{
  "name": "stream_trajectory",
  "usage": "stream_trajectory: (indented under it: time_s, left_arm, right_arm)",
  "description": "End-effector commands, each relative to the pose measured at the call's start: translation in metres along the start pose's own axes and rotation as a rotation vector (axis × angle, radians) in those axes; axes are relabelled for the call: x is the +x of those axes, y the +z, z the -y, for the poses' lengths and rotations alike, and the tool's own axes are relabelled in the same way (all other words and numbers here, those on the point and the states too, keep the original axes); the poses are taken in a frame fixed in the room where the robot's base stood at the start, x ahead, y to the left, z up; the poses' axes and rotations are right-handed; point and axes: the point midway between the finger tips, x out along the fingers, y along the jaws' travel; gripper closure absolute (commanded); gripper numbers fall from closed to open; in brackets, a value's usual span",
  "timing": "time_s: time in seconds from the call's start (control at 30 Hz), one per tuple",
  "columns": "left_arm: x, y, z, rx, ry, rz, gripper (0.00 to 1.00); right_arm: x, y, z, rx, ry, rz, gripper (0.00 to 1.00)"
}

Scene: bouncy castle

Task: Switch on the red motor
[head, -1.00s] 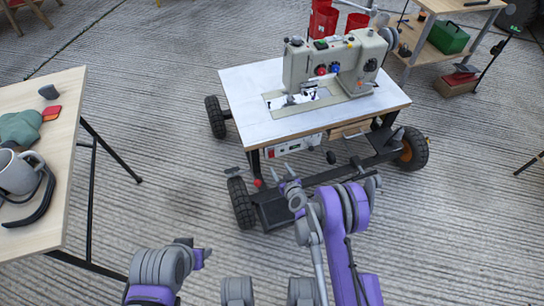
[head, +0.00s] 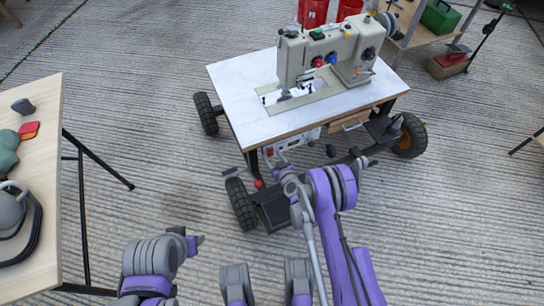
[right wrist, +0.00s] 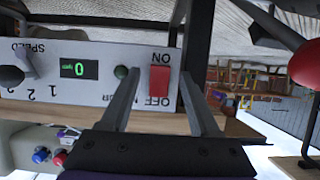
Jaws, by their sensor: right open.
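The red motor switch (right wrist: 159,80) is a rocker between the words ON and OFF on a pale control panel (right wrist: 100,85), which appears upside down in the right wrist view. A green display (right wrist: 79,69) on the panel reads 0. In the head view the control box (head: 291,144) hangs under the sewing table's front edge, partly hidden by my arm. My right gripper (right wrist: 160,76) is open, with one finger on each side of the switch; contact is unclear. My left gripper (head: 195,243) is low at the left, away from the table; its jaw opening is unclear.
A sewing machine (head: 330,58) stands on the wheeled white-topped table (head: 235,88). A black speed knob (right wrist: 12,76) is on the same panel. A wooden table (head: 45,130) stands at left. A red knob (right wrist: 305,66) is near the right finger side. Open floor lies between the tables.

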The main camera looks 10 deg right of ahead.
Motion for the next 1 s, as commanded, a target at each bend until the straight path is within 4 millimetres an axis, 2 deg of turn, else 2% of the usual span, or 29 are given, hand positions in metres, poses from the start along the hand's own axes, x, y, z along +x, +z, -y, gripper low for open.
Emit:
stream_trajectory:
  time_s: [0.1,0.43,0.77,1.0]
  left_arm:
    - [0.0,0.0001,0.0,0.0,0.0,0.0,0.5]
    - [0.0,0.0,0.0,0.0,0.0,0.0,0.5]
    - [0.0,0.0,0.0,0.0,0.0,0.0,0.5]
    - [0.0,0.0,0.0,0.0,0.0,0.0,0.5]
  right_arm:
    - [0.0,0.0,0.0,0.0,0.0,0.0,0.39]
    - [0.0001,-0.0001,0.0001,0.0,0.0,0.0,0.99]
    - [0.0007,0.0005,0.0006,0.001,-0.002,-0.015,1.0]
    - [0.0023,0.0024,0.0017,0.002,-0.006,-0.085,1.0]
